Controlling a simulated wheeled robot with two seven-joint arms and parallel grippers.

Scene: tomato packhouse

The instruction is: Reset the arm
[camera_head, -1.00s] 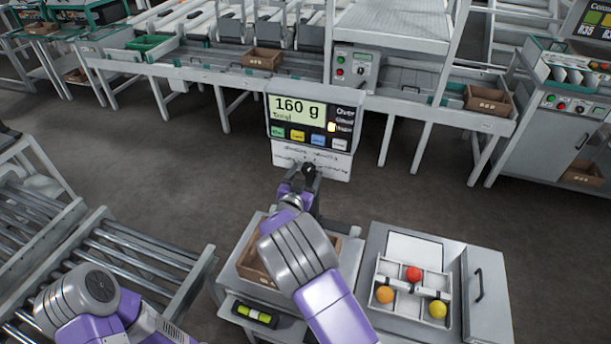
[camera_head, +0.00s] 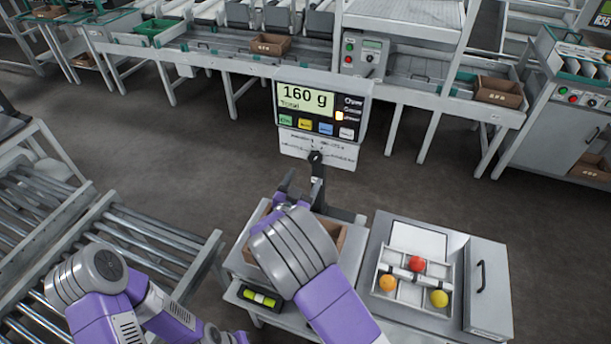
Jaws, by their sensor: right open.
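My right arm (camera_head: 335,300) reaches up from the bottom over the scale. Its open gripper (camera_head: 290,185) is small and partly hidden behind the wrist, just left of the display post. I see nothing between its fingers. My left arm (camera_head: 130,300) is bent at the lower left, beside the roller conveyor; its gripper is not in view. A brown box (camera_head: 335,232) on the scale is partly covered by my right arm. The scale display (camera_head: 320,110) reads 160 g.
A sectioned white tray (camera_head: 410,292) on the right stand holds a red, an orange and a yellow tomato. Roller conveyors (camera_head: 130,250) are at left. A sorting line (camera_head: 230,60) with brown boxes crosses the back. Open floor lies between.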

